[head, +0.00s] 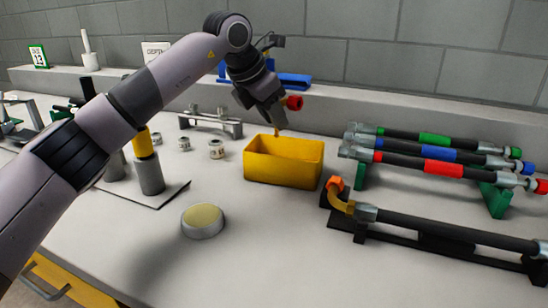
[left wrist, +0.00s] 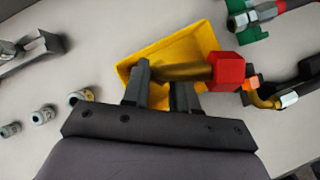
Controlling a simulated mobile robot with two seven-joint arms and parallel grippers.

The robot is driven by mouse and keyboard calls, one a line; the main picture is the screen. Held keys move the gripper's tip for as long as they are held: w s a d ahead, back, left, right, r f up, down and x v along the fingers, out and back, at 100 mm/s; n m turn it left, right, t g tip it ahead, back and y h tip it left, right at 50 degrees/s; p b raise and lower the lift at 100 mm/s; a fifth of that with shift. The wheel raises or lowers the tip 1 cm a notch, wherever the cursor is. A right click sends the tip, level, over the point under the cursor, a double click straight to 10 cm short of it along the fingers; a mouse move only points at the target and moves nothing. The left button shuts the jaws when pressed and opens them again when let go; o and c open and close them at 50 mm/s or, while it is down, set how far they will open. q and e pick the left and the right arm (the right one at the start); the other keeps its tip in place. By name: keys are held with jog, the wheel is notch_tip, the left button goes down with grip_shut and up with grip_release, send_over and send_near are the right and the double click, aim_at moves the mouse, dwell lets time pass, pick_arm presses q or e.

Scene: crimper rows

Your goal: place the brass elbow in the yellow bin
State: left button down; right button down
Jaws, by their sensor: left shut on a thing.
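The brass elbow (left wrist: 188,72) with a red hexagonal cap (left wrist: 228,70) is between the fingers of my left gripper (left wrist: 162,82), which is shut on it. In the head view the left gripper (head: 274,108) is above the yellow bin (head: 283,164), with the red cap sticking out to the right and a brass end pointing down near the bin's back rim. The yellow bin also shows behind the elbow in the left wrist view (left wrist: 140,58); the part of its inside that shows looks empty. The right gripper is not in view.
A hose with a brass bend and orange cap (head: 335,184) lies on a black rack right of the bin. Several colour-banded hoses (head: 430,155) rest on green stands behind it. Small metal fittings (head: 216,148) stand left of the bin; a round brass-topped disc (head: 202,220) is in front.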

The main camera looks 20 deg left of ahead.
pick_arm(q)
notch_tip(320, 180, down, 8)
jog(key=shift+b, duration=0.75)
jog(key=c, duration=1.1)
grip_release()
jog(key=shift+c, duration=0.2)
jog(key=shift+r, duration=0.2)
jog(key=p+v, duration=0.1)
jog(key=v, duration=0.9)
jog(key=shift+s+r+p, duration=0.15)
jog(key=shift+r+p, duration=0.1)
jog(key=shift+p, duration=0.1)
jog(key=shift+s+a+r, duration=0.2)
jog(key=shift+s+r, duration=0.15)
jog(key=shift+r, duration=0.15)
jog(key=shift+s, duration=0.1)
